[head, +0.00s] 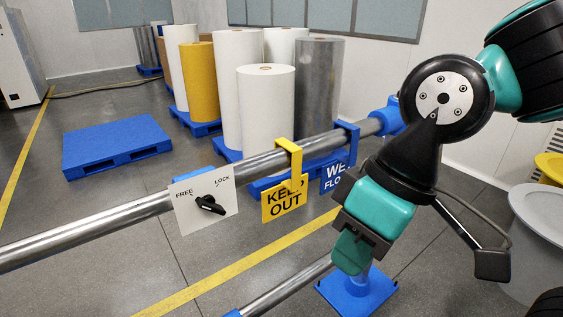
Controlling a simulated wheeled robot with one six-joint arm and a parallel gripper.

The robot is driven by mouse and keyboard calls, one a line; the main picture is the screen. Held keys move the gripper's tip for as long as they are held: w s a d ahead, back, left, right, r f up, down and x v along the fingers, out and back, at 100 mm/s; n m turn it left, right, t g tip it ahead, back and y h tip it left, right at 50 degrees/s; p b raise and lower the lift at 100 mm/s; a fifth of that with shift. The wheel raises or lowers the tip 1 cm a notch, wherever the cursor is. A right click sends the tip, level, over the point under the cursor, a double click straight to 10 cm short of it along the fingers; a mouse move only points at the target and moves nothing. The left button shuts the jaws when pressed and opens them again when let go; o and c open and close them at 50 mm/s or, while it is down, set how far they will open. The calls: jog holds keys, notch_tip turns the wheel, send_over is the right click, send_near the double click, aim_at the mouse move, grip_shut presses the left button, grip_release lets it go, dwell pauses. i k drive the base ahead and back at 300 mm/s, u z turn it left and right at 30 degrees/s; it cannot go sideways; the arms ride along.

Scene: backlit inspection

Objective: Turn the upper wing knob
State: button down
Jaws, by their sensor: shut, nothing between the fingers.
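A black wing knob (210,205) sits on a white plate (216,226) marked FREE at upper left and LOCK at upper right. The plate is mounted at the upper metal rail (100,220). The knob's wing slants from upper left to lower right; which mark it points to is hard to tell. It is the only knob I see. My gripper (350,260) hangs to the right of the plate, well apart from the knob and in front of the rail. It is shut and empty; its fingertips are small and partly hidden.
A yellow KEEP OUT sign (285,203) and a blue sign (334,178) hang on the rail between knob and gripper. A lower rail (290,287) runs beneath to a blue base plate (357,290). Tall rolls (266,110) and an empty blue pallet (115,143) stand behind.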

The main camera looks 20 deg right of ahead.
aim_at(206, 202)
jog(key=z, duration=1.55)
jog(key=k, duration=0.75)
jog(key=u, duration=1.65)
